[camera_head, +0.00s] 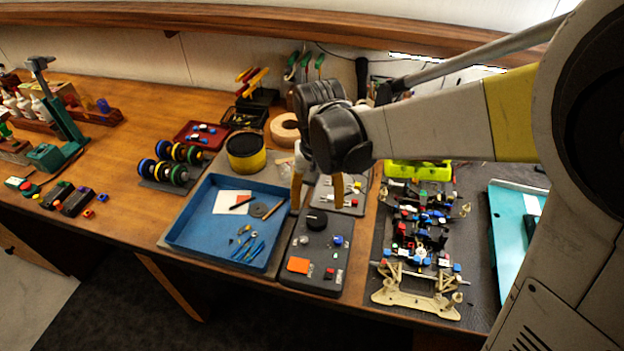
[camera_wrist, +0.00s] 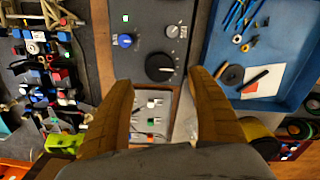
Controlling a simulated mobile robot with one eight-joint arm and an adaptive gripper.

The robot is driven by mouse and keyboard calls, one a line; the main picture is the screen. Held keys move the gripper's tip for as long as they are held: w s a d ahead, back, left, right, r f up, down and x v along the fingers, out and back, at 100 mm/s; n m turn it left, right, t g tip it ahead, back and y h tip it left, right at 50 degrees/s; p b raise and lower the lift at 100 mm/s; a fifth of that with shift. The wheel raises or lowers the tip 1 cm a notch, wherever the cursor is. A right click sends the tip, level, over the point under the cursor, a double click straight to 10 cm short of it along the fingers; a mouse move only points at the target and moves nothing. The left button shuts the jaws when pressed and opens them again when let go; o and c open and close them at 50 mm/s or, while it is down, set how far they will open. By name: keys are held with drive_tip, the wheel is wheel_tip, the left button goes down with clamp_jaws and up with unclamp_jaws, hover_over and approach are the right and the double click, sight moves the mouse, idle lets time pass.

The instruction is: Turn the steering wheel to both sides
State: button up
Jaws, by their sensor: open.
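A dark control panel (camera_head: 312,270) lies near the table's front edge, between the blue tray and the car. Its large round black knob (camera_head: 317,221) is the only wheel-like control I see; I cannot tell if it is the steering wheel. The black knob (camera_wrist: 160,67) also shows in the wrist view, just beyond and between the fingertips. My gripper (camera_head: 318,200) is open and empty, its two tan fingers pointing down above the panel's far end. The fingers (camera_wrist: 162,78) appear apart from the knob. The racecar chassis (camera_head: 414,296) stands right of the panel, with a tan front end.
A blue tray (camera_head: 177,235) with small tools is left of the panel. A blue knob (camera_wrist: 125,40) and a grey knob (camera_wrist: 171,31) sit close to the black one. A small parts tray (camera_wrist: 153,112) lies behind the panel. A yellow-green part (camera_head: 420,171) is at the car's far end.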

sight(317, 217)
wheel_tip(317, 217, down, 6)
drive_tip(key=shift+w+f+b, duration=0.1)
drive_tip(key=shift+b, duration=0.8)
drive_tip(key=c, duration=1.2)
